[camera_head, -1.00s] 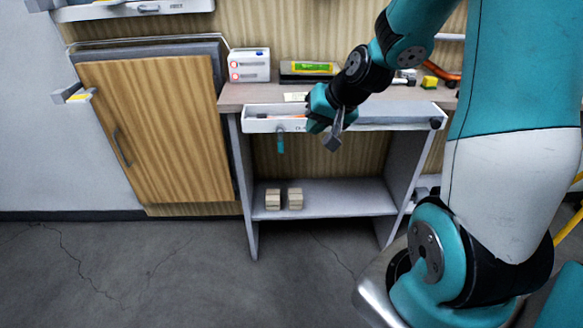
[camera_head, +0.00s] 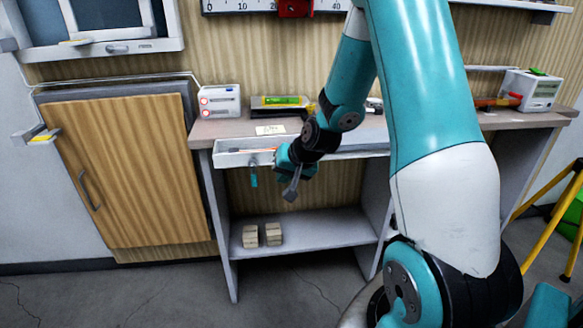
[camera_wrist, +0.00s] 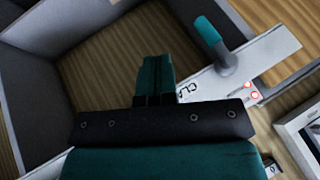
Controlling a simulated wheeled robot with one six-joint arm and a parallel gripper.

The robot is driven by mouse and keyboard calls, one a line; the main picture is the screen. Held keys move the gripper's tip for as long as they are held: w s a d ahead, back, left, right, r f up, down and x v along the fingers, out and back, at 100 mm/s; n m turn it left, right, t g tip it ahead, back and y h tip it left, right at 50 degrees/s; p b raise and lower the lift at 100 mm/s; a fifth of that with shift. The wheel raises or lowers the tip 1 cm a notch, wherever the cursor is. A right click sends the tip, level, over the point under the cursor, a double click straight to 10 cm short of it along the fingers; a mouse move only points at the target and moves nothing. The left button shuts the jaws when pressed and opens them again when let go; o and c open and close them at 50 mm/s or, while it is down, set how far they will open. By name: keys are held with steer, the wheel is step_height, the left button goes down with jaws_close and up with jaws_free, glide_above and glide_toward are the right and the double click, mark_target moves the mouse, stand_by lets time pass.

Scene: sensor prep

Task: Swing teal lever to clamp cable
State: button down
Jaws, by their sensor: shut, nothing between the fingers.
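The teal lever (camera_head: 253,177) hangs down from the front of a white tray-like rail (camera_head: 232,160) under the bench top. In the wrist view the lever (camera_wrist: 208,32) has a teal grip and a grey hub on a white panel (camera_wrist: 262,52); part of a printed label shows beside my fingers. My gripper (camera_head: 292,190) is right of the lever in the head view, apart from it. In the wrist view my fingers (camera_wrist: 156,75) are together and empty, left of the lever. The cable and clamp cannot be made out clearly.
A white box with red dials (camera_head: 219,101) and a label card (camera_head: 270,130) are on the bench. Wooden blocks (camera_head: 262,235) sit on the lower shelf. A wooden cabinet door (camera_head: 120,170) is at left.

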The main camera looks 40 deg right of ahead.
mark_target(254, 174)
steer(key=shift+w+a+f, duration=0.25)
steer(key=shift+w+a, duration=0.25)
steer(key=shift+w, duration=0.15)
steer(key=shift+w+a+f, duration=0.2)
steer(key=shift+w+a, duration=0.25)
steer(key=shift+w, duration=0.25)
steer(key=shift+w+a+f, duration=0.25)
steer(key=shift+w+a, duration=0.25)
steer(key=shift+w, duration=0.15)
